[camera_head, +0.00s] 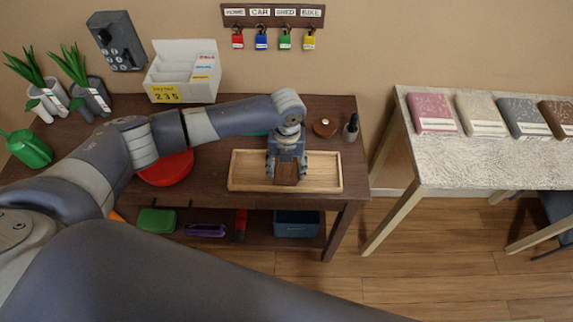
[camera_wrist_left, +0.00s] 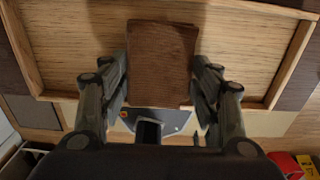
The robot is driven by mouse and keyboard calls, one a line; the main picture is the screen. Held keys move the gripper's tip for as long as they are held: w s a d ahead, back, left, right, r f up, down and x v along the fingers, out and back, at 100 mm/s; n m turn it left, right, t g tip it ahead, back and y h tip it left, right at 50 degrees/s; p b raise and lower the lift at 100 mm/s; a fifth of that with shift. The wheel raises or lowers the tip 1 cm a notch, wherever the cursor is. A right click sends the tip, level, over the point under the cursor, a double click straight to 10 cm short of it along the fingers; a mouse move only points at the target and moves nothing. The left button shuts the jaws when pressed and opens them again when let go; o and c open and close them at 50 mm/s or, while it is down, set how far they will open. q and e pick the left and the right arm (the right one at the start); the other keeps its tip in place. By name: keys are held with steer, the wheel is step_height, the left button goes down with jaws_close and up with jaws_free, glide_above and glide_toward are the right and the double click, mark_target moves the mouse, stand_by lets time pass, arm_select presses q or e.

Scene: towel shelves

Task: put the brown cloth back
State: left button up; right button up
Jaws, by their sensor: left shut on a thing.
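The brown cloth (camera_head: 287,174) is a small folded rectangle over the wooden tray (camera_head: 237,184) on the dark table. My left gripper (camera_head: 286,167) reaches down over the tray and is shut on the cloth. In the left wrist view the brown cloth (camera_wrist_left: 162,60) lies between the two fingers of the gripper (camera_wrist_left: 160,82), with the tray's pale wood (camera_wrist_left: 60,45) behind it. I cannot tell whether the cloth touches the tray floor. My right gripper is not in view.
A red round object (camera_head: 167,169) is left of the tray; a wooden disc (camera_head: 324,127) and dark bottle (camera_head: 351,128) are behind it. A pale table (camera_head: 470,172) at right bears several folded stacks, including a brown one (camera_head: 560,116). A blue bin (camera_head: 297,224) sits on the lower shelf.

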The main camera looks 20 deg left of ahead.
mark_target(287, 169)
arm_select(q)
steer(key=shift+f, duration=0.45)
steer(key=o, duration=1)
steer(key=shift+o, duration=0.2)
steer(key=shift+r, duration=0.15)
steer(key=shift+r, duration=0.35)
step_height(287, 169, up, 12)
steer(key=b, duration=0.2)
steer(key=shift+r, duration=0.2)
